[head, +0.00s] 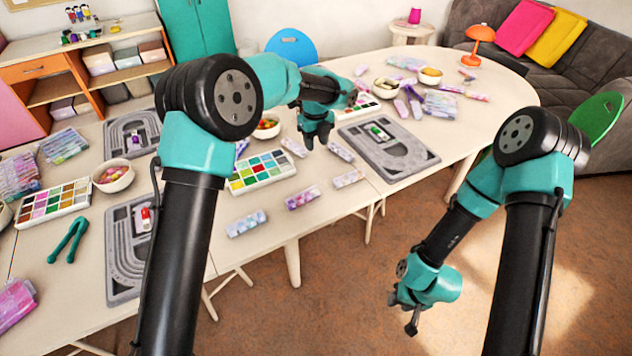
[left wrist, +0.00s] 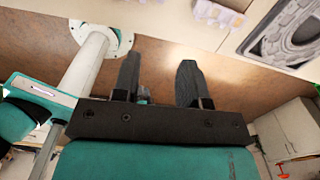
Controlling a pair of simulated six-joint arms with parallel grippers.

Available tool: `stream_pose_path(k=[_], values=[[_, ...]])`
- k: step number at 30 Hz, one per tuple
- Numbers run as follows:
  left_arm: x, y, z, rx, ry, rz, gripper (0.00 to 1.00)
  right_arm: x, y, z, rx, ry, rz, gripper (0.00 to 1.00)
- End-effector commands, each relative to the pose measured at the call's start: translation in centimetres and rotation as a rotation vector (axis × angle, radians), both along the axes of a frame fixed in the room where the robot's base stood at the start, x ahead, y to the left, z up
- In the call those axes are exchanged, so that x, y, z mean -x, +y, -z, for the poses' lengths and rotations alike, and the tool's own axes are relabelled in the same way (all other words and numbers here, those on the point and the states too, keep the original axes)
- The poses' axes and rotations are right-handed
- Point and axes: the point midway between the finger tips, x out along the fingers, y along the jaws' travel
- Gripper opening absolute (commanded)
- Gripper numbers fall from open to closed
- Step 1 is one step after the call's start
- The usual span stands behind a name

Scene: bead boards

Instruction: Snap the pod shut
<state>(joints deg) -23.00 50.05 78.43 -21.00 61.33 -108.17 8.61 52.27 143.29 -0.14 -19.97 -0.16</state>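A small capsule with a green part (head: 378,131) sits on a grey bead board (head: 405,158) right of the middle. A similar piece with a red part (head: 146,214) lies on the front-left grey board (head: 122,270). Another small piece (head: 137,140) lies on the back-left board (head: 117,130). I cannot tell which is the pod, or whether any is open. My left gripper (head: 317,138) hangs over the table left of the green piece, apart from it. In the left wrist view its fingers (left wrist: 158,70) are apart and empty. My right gripper (head: 402,318) hangs over the floor, its fingers unclear.
Bead trays (head: 262,172) and bowls (head: 113,176) stand on the table with many bead packs. Several packs (head: 245,223) lie along the front edge. Green tweezers (head: 68,240) lie at left. The floor by my right gripper is clear.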

Motion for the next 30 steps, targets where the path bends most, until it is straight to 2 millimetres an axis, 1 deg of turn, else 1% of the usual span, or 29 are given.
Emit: stream_pose_path(k=[5, 8, 11, 14, 30], values=[[0.0, 0.0, 0.3, -0.001, 0.001, 0.0, 0.39, 0.0, 0.0, 0.0, 0.0, 0.0, 0.0, 0.39], [0.0, 0.0, 1.0, -0.002, 0.002, -0.001, 0.39, 0.0, 0.0, 0.0, 0.0, 0.0, 0.0, 0.39], [0.0, 0.0, 2.1, -0.002, 0.001, -0.001, 0.39, 0.0, 0.0, 0.0, 0.0, 0.0, 0.0, 0.39], [0.1, 0.0, 3.6, -0.002, 0.003, -0.001, 0.39, 0.0, 0.0, 0.0, 0.0, 0.0, 0.0, 0.39], [0.1, 0.0, 12.8, -0.002, 0.002, -0.001, 0.39, 0.0, 0.0, 0.0, 0.0, 0.0, 0.0, 0.39]])
